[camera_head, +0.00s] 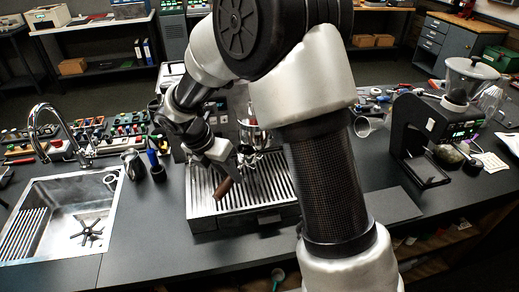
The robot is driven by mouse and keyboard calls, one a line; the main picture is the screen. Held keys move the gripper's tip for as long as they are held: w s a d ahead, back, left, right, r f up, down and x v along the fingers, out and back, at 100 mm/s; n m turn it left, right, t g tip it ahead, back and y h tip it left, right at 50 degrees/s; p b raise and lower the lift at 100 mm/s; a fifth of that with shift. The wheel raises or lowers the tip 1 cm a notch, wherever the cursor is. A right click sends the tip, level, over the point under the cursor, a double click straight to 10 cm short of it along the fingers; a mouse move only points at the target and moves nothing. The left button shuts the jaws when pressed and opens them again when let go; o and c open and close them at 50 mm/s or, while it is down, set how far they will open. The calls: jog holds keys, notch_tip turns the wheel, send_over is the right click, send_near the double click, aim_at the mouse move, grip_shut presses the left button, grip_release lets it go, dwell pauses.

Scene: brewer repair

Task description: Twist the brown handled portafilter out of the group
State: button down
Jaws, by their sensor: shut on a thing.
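The brown handle (224,188) of the portafilter shows just below my gripper (222,166), slanting over the drip grate. My gripper reaches in from the upper left at the front of the espresso machine (232,112) and is shut on the portafilter. The portafilter's head and its seat in the group are small and partly covered by my gripper, so I cannot tell how far it is turned. The slatted drip tray (272,183) lies below. My arm hides much of the machine's right side.
A sink (62,215) with a tall tap (42,125) is at left. A metal pitcher (132,163) stands between sink and machine. A black grinder (425,130) stands at right. The counter in front of the drip tray is clear.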

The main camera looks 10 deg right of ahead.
aim_at(215, 196)
jog(key=shift+s+a, duration=2.75)
jog(key=shift+s, duration=0.25)
jog(key=shift+d, duration=0.1)
